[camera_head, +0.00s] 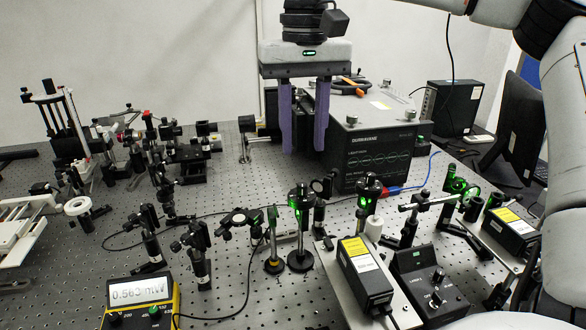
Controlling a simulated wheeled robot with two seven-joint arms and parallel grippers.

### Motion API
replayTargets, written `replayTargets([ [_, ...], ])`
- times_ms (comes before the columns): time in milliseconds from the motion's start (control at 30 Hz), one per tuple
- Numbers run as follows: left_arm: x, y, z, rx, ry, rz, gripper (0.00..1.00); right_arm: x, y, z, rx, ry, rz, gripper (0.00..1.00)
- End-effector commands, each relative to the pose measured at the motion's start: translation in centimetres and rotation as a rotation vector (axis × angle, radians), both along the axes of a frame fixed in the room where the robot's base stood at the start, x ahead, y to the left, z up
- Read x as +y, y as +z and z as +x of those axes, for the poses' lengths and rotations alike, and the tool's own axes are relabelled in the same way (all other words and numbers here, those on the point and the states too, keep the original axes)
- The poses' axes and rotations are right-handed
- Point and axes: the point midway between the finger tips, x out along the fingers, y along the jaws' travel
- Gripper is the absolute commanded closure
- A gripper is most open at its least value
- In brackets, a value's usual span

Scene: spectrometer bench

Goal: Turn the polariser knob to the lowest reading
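The yellow power meter (141,298) stands at the front left, and its display reads about 0.563 mW. Several post-mounted optics stand mid-bench. One black mount (301,199) glows green on a round base, and another green-lit mount (368,190) stands to its right. I cannot tell which mount carries the polariser knob. My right gripper (305,148) hangs at the top centre, pointing down, with two purple fingers apart and nothing visible between them. It appears above and behind the green-lit mounts, in front of the black spectrometer box. My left gripper is not in view.
The large black box (372,160) stands behind the mounts. Two yellow-labelled laser boxes (366,272) (510,229) and a black control box (430,283) with knobs fill the front right. Optics crowd the left. Cables cross the perforated bench. Part of the bench front centre is bare.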

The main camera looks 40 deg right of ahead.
Motion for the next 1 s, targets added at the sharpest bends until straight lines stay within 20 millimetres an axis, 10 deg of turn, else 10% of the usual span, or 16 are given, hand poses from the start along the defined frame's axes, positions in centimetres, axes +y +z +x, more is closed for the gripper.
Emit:
replayTargets([
  [400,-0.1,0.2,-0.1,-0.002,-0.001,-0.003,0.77,0.0,-7.1,0.0,0.003,0.000,0.001,0.67],
  [800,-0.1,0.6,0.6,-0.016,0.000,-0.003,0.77,-0.1,-8.1,0.0,-0.001,-0.002,0.001,0.67],
  [1000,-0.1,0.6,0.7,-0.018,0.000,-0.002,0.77,-0.1,-8.1,0.0,-0.001,-0.001,0.001,0.97],
])
